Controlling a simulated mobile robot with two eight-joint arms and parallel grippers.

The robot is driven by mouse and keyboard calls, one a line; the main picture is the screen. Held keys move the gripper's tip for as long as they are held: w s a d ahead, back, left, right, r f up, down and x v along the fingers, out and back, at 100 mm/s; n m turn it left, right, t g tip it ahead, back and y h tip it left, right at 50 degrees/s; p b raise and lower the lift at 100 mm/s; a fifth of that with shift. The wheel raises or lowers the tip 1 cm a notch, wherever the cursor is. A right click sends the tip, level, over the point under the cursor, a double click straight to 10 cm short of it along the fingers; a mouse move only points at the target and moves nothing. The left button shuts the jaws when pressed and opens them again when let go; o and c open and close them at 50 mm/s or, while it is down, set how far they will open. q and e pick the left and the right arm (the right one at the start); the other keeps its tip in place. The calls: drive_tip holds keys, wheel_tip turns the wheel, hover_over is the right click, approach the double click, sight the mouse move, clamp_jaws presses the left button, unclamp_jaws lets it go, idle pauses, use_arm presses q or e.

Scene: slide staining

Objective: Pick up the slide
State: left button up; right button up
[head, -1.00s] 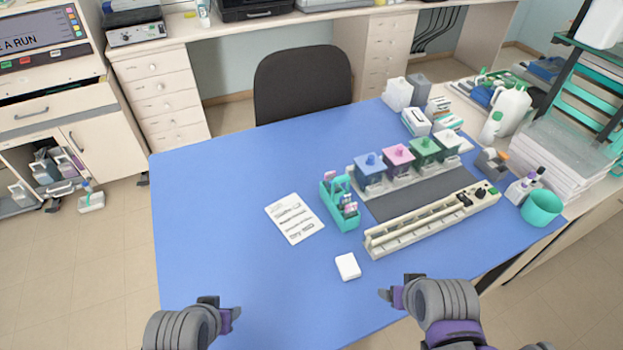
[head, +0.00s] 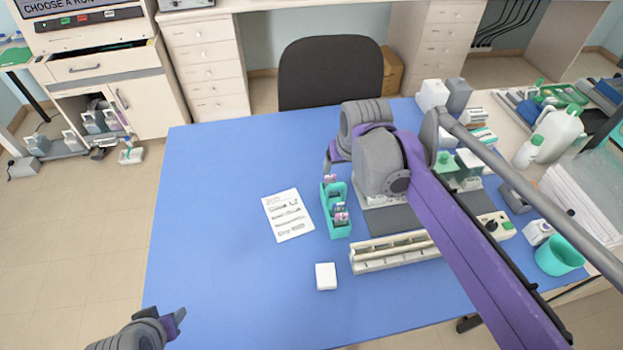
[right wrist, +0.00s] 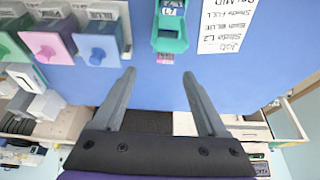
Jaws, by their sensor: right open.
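The slides stand in a teal rack (head: 334,226) on the blue table. One slide with a pinkish label (head: 341,215) is near the rack's front end, and a pink-topped slide (head: 330,179) is at its far end. In the right wrist view, a labelled slide (right wrist: 172,8) sits in the teal rack, and a small pink end (right wrist: 164,57) shows just beyond its edge. My right gripper (right wrist: 158,74) is open and empty, its fingertips just short of that end. In the head view, my right gripper (head: 329,162) is beyond the rack's far end. My left gripper (head: 177,318) is low at left, partly cut off.
A printed card (head: 288,215) lies left of the rack. A white block (head: 326,276) and a long cream tray (head: 392,252) are nearer me. Staining jars, one pink (right wrist: 47,42), stand beside the rack, partly hidden by my arm. The table's left side is clear.

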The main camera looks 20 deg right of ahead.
sight(330, 176)
drive_tip(key=x, duration=0.3)
drive_tip(key=w+x, duration=0.1)
drive_tip(key=x, duration=0.1)
drive_tip(key=shift+a+f, duration=0.2)
drive_tip(key=x, duration=0.5)
drive_tip(key=shift+w+a, duration=0.25)
drive_tip(key=shift+w, duration=0.05)
drive_tip(key=shift+s, duration=0.1)
drive_tip(key=shift+c, duration=0.2)
clamp_jaws()
